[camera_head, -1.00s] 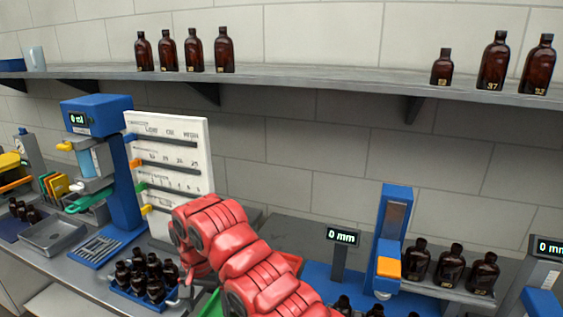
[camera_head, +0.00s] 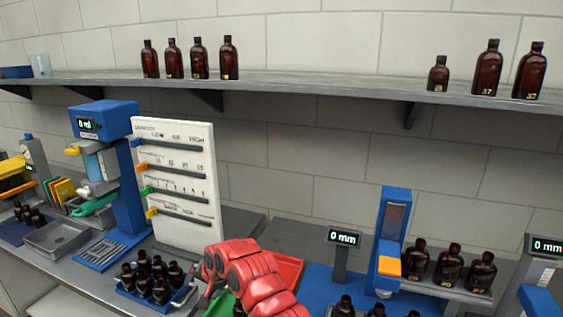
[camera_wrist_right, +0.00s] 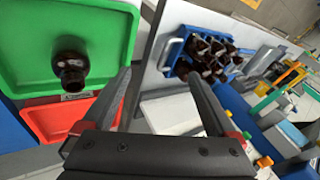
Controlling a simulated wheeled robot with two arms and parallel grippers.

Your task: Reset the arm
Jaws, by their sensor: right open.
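My right arm (camera_head: 255,285) is red and bends low over the front of the bench in the head view. Its gripper is mostly hidden there behind the arm. In the right wrist view the gripper (camera_wrist_right: 160,82) has its two dark fingers spread wide with nothing between them. A dark amber bottle (camera_wrist_right: 70,65) stands apart from the fingers in a green tray (camera_wrist_right: 110,25), left of the gripper. My left gripper is not in view.
A blue crate of amber bottles (camera_head: 152,280) stands close to the right gripper. A red tray (camera_head: 288,270) lies behind the arm. A white slider board (camera_head: 175,190) and a blue dispenser (camera_head: 105,120) stand behind. Bottles line the wall shelf (camera_head: 320,84).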

